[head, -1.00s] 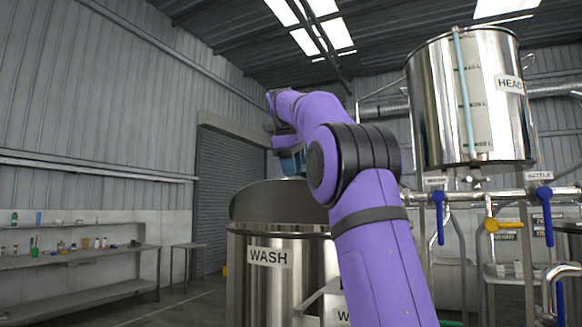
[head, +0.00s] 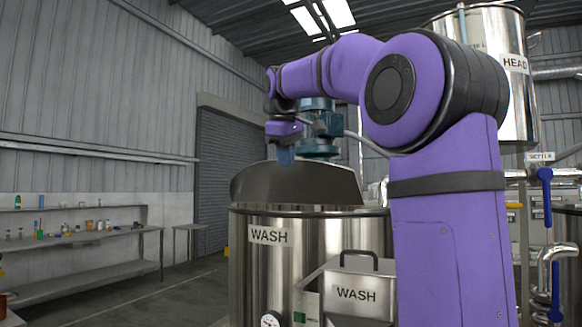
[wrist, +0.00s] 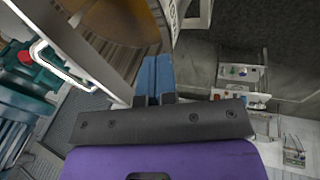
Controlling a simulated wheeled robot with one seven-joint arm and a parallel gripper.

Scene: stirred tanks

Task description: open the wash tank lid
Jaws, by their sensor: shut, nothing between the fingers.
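The steel wash tank (head: 270,262), labelled WASH, stands in front of me. Its lid (head: 300,185) is tilted up steeply at the back of the rim, so the tank stands open. My gripper (head: 285,156) hangs just above the lid's top edge in the head view, its blue fingers together and empty. In the wrist view my gripper (wrist: 152,80) is also shut, with nothing between its fingers. There the lid (wrist: 95,45) seems to be the grey slab to the left of the fingers. A pale loop handle (wrist: 62,70) shows beyond it. I cannot tell whether the fingers touch the lid.
A teal motor (head: 318,130) stands behind the lid. A smaller box labelled WASH (head: 355,292) with a handle is at the tank's front right. The head tank (head: 512,90) and blue-handled valves (head: 546,190) are at right. Floor at left is clear, before a shelf (head: 85,240).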

